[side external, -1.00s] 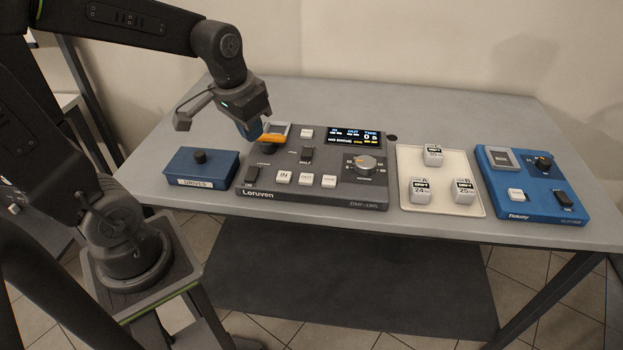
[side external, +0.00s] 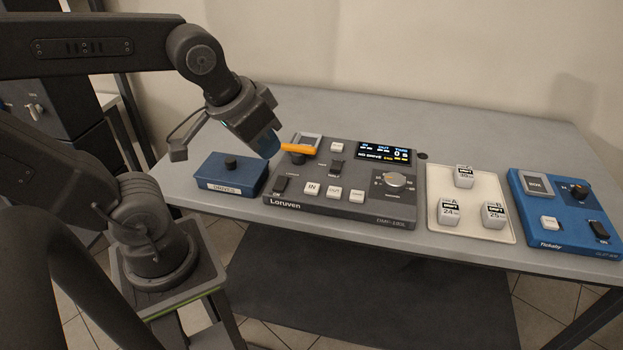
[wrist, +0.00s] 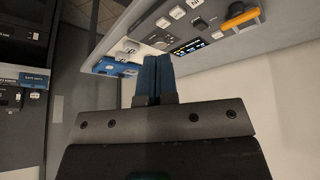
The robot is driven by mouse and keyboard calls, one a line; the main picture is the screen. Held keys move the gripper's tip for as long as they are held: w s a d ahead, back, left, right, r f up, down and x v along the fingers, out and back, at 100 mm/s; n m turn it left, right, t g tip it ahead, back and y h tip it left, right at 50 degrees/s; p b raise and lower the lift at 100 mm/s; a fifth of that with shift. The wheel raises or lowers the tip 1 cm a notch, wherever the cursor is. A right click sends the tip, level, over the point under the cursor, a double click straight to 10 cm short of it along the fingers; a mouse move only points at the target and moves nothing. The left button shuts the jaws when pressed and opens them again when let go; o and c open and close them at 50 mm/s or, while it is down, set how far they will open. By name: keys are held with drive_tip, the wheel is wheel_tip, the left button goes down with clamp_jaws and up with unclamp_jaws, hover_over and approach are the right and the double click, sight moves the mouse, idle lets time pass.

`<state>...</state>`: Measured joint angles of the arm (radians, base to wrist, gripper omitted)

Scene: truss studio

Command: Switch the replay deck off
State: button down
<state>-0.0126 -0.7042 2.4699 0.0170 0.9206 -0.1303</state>
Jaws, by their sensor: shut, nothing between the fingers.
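The replay deck (side external: 345,209) is a dark grey Loruven unit on the table. Its display (side external: 384,153) is lit and reads "NO DRIVE". A dark rocker switch (side external: 281,184) sits at its front left, and another dark switch (side external: 336,166) near the middle. An orange lever (side external: 299,148) lies at the back left; it also shows in the wrist view (wrist: 240,18). My gripper (side external: 270,151) is shut and empty, with blue fingers above the deck's left end, close to the lever. I cannot tell whether they touch it. The shut fingers show in the wrist view (wrist: 156,58).
A blue drives box (side external: 230,178) with a black knob stands left of the deck. A cream tray (side external: 466,233) with three white cubes lies to its right. A blue unit (side external: 570,228) stands far right. The table behind the deck is clear.

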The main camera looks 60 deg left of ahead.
drive_tip(key=w+a+f+n+g+y, duration=0.1)
drive_tip(key=w+a+n+g, duration=0.3)
drive_tip(key=n, duration=0.8)
drive_tip(key=n+g+y, duration=0.2)
drive_tip(key=n+g, duration=0.1)
drive_tip(key=n, duration=1)
hover_over(280, 179)
drive_tip(key=w+d, duration=0.2)
drive_tip(key=d, duration=0.1)
drive_tip(key=shift+s+d+f, duration=0.1)
drive_tip(key=shift+f, duration=1.8)
drive_tip(key=shift+f, duration=0.1)
drive_tip(key=x, duration=0.8)
drive_tip(key=d+x, duration=0.1)
drive_tip(key=x, duration=0.4)
drive_tip(key=shift+w+f, duration=0.2)
drive_tip(key=shift+w, duration=0.1)
drive_tip(key=shift+f, duration=0.35)
